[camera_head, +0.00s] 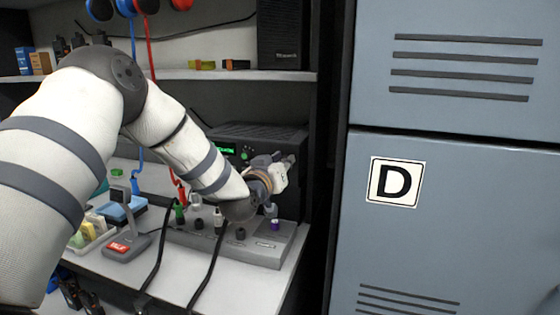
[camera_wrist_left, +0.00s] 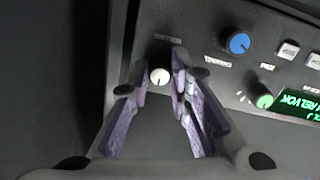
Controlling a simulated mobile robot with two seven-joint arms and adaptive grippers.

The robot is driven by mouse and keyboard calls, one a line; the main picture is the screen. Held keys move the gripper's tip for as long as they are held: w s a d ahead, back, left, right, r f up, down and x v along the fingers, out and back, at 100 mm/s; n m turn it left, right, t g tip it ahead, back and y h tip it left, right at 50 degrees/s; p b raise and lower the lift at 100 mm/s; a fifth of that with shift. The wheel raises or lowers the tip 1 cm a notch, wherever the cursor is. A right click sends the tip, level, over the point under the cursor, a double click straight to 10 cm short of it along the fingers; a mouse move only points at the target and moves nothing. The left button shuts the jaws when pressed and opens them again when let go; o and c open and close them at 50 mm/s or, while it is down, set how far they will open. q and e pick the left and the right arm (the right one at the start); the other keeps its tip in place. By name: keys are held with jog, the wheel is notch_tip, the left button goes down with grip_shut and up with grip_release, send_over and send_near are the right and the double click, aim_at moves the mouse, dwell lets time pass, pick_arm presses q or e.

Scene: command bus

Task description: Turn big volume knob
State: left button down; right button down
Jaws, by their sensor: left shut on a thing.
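The black radio unit (camera_head: 236,135) stands on the desk at the back, its green display lit. In the left wrist view its panel (camera_wrist_left: 205,20) carries a white-faced knob (camera_wrist_left: 160,76), a larger blue knob (camera_wrist_left: 238,43) and a green knob (camera_wrist_left: 264,101). My left gripper (camera_head: 288,170) is at the right part of the radio's front. In the left wrist view its two purple-padded fingers (camera_wrist_left: 158,78) are shut on the white-faced knob, one on either side. The labels by the knobs are too blurred to read. My right gripper is not in view.
A grey control box (camera_head: 268,249) with plugs and small knobs lies on the desk below my left arm. A desk microphone (camera_head: 128,240) stands at its left. A shelf (camera_head: 215,75) runs above the radio. A blue-grey locker (camera_head: 450,225) marked D is at the right.

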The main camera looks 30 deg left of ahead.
pick_arm(q)
jog(key=shift+m, duration=1.5)
jog(key=c, duration=1.5)
grip_release()
jog(key=shift+o, duration=0.2)
jog(key=s+d, duration=0.2)
jog(key=s, duration=0.9)
jog(key=shift+s+d+r, duration=0.2)
jog(key=shift+s, duration=0.2)
